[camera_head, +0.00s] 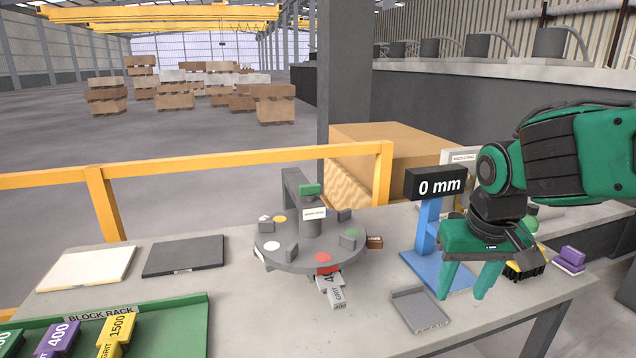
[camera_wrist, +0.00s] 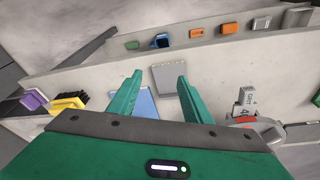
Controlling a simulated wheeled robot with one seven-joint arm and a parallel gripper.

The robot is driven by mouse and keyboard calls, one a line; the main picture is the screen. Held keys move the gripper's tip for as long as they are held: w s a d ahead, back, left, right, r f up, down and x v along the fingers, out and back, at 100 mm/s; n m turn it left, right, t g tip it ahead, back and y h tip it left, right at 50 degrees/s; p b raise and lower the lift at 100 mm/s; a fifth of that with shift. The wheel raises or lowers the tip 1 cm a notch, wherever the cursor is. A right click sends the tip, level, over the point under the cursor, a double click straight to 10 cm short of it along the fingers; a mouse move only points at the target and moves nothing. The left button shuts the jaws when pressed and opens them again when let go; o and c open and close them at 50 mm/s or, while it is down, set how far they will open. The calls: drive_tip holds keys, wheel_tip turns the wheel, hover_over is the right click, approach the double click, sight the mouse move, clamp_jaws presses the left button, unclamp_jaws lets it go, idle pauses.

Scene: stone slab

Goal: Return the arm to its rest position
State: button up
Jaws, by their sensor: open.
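My gripper (camera_head: 463,283) is green and hangs fingers down above the right part of the stone slab table, in front of the blue stand. In the wrist view its two fingers (camera_wrist: 155,95) stand apart with nothing between them, so it is open and empty. Beyond the fingertips in the wrist view lies a small grey tray (camera_wrist: 177,80), also seen flat on the table in the head view (camera_head: 419,309). My arm reaches in from the right edge of the head view.
A blue stand (camera_head: 428,235) with a "0 mm" display (camera_head: 436,184) stands close behind my gripper. A grey round turntable (camera_head: 275,252) is left of it, with a grey grit block (camera_head: 331,290) at its front. A purple block (camera_head: 570,258) lies right. A green block rack (camera_head: 188,328) is front left.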

drive_tip(key=s+d+f+m+g, duration=0.1)
drive_tip(key=s+d+f+m, duration=0.1)
drive_tip(key=s+d, duration=0.5)
drive_tip(key=s+d+f+m+g, duration=0.1)
drive_tip(key=s+d+f+m, duration=0.2)
drive_tip(key=s+d, duration=0.4)
drive_tip(key=s, duration=0.3)
drive_tip(key=shift+s+d+m+g+y, duration=0.25)
drive_tip(key=shift+s+m+g+y, duration=0.05)
drive_tip(key=shift+s+g+y, duration=0.1)
drive_tip(key=shift+w, duration=0.1)
drive_tip(key=shift+w+f, duration=0.3)
drive_tip(key=shift+w, duration=0.3)
